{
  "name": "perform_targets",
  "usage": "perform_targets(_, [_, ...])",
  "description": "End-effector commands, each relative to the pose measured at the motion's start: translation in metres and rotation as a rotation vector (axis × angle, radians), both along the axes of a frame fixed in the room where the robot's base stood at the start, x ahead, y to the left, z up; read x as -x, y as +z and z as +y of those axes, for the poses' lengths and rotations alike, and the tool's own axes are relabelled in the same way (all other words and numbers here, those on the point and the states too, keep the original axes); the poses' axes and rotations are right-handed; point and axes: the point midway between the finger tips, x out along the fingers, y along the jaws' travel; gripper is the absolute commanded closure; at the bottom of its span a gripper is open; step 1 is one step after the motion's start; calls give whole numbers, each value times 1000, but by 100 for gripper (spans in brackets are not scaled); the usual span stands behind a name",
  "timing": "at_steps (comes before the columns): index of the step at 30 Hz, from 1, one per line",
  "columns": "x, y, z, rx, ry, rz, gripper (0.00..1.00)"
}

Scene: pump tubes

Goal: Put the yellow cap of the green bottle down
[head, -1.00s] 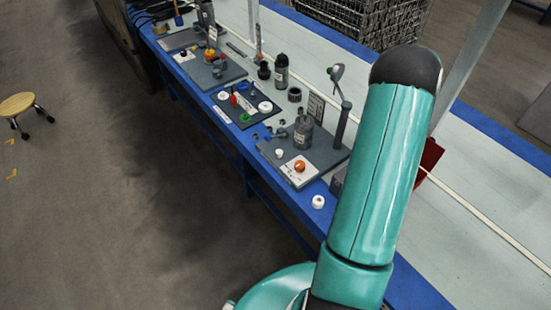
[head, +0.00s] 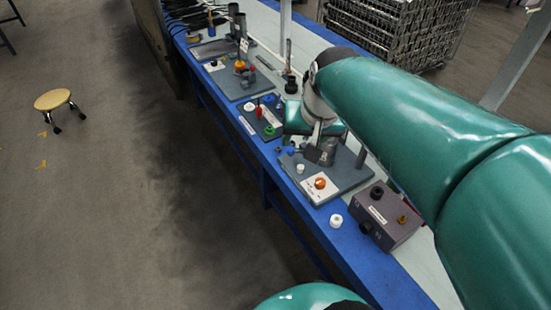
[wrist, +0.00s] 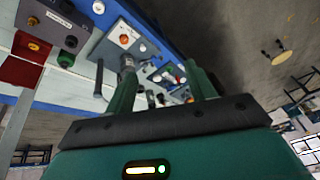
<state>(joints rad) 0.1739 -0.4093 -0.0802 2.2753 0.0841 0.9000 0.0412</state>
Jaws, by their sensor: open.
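In the wrist view my gripper (wrist: 160,75) is open, its two green fingers spread wide, and I see no cap held between them. In the head view my arm reaches over the bench, and its grey wrist (head: 317,102) is above the middle stations; the fingertips are hard to make out there. A small yellow-orange part (head: 240,65) is on the far grey plate; I cannot tell whether it is the yellow cap. A green ring-shaped part (head: 269,130) lies on the middle dark plate. I cannot make out the green bottle for certain.
A white cap (head: 336,220) lies on the blue bench edge. A grey box (head: 389,218) stands to its right. A wire crate (head: 400,30) is behind.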

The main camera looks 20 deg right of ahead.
Motion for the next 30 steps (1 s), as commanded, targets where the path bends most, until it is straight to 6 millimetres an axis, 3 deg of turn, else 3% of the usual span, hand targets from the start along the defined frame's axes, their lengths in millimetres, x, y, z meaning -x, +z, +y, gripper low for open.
perform_targets(1, [15, 4, 19, 23, 60, -23, 45])
perform_targets(3, [33, 4, 39, 56, 134, -46, 45])
perform_targets(9, [72, -2, 72, 129, 274, -93, 45])
perform_targets(13, [80, -4, 77, 147, 304, -103, 45])
perform_targets(27, [79, -4, 77, 146, 303, -103, 45])
perform_targets(30, [79, -4, 77, 146, 302, -103, 64])
